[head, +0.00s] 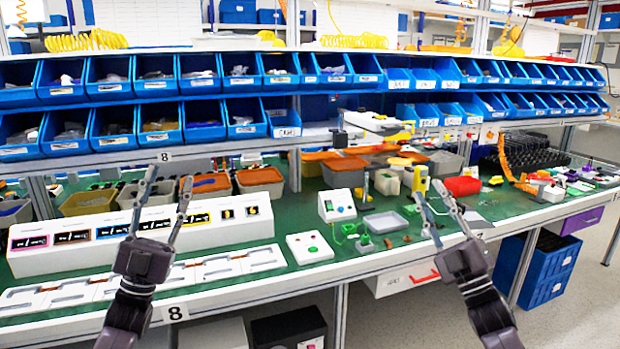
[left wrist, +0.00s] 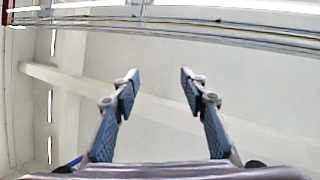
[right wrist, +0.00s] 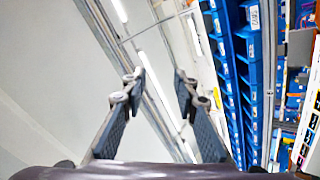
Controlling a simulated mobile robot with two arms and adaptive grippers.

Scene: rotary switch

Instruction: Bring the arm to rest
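My left gripper (head: 168,180) is raised in front of the bench, fingers pointing up, open and empty. In the left wrist view its two fingers (left wrist: 158,80) stand apart with only ceiling between them. My right gripper (head: 428,190) is also raised, at the right of the head view, open and empty. In the right wrist view its fingers (right wrist: 158,80) are apart, with ceiling and a metal rail behind. Neither gripper touches anything.
The green bench (head: 290,215) has a white front edge. A white box with a green button (head: 310,248), a small control box (head: 337,205) and a grey tray (head: 385,222) stand between the grippers. Blue bins (head: 205,75) fill the shelves behind. A red bin (head: 462,186) is at right.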

